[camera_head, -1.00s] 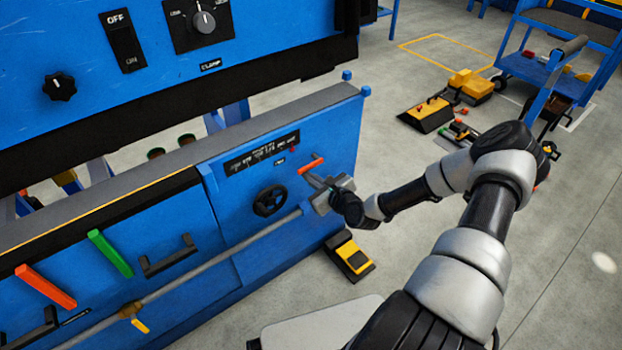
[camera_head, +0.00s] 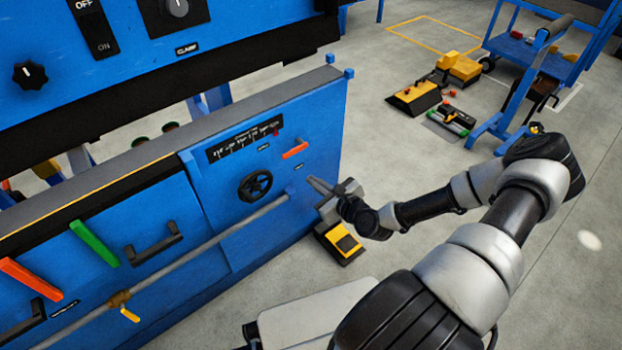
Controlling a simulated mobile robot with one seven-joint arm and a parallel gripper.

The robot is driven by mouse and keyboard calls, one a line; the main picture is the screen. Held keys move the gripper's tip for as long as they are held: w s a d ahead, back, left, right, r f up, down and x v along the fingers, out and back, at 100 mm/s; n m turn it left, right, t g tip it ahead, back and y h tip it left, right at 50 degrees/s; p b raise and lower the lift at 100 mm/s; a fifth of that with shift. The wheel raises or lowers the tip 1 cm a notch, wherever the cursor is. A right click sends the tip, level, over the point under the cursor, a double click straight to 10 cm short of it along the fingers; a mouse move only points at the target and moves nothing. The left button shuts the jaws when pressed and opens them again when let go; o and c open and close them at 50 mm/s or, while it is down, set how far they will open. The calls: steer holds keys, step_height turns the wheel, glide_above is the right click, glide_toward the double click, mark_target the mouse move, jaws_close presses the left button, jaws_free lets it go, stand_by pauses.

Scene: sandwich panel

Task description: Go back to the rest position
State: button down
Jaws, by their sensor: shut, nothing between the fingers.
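My gripper (camera_head: 316,184) is shut and empty. It is in front of the lower blue panel (camera_head: 225,225), just right of and below a small orange-red lever (camera_head: 294,150). A gap shows between the fingertips and the lever. My arm reaches in from the lower right, with its elbow bent out to the right.
The panel carries a black handwheel (camera_head: 255,185), a green bar (camera_head: 95,243), an orange bar (camera_head: 31,279) and a long grey pipe (camera_head: 205,243). A yellow pedal (camera_head: 338,242) sits on the floor below my gripper. Yellow equipment (camera_head: 415,97) and a blue cart (camera_head: 540,55) stand behind.

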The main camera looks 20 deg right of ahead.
stand_by(0.4)
steer(key=s+a+r+n+g+h, duration=0.1)
steer(key=s+r+n+g+h, duration=0.3)
steer(key=r+n, duration=0.7)
steer(key=s+a+r+n+g+h, duration=0.1)
steer(key=s+r+n+g, duration=0.45)
steer(key=r+n, duration=0.55)
steer(key=s+a+r+n+t+y, duration=0.1)
steer(key=s+a+r+n, duration=0.25)
steer(key=s+r, duration=0.45)
steer(key=s+a+r+n+t, duration=0.1)
steer(key=s+a+r+n, duration=0.1)
steer(key=s+r+n, duration=0.4)
step_height(320, 180, up, 28)
steer(key=s+m+p, duration=0.1)
steer(key=p, duration=2.4)
steer(key=shift+s+a+f+p, duration=0.2)
steer(key=shift+s+p, duration=0.1)
steer(key=shift+s, duration=0.1)
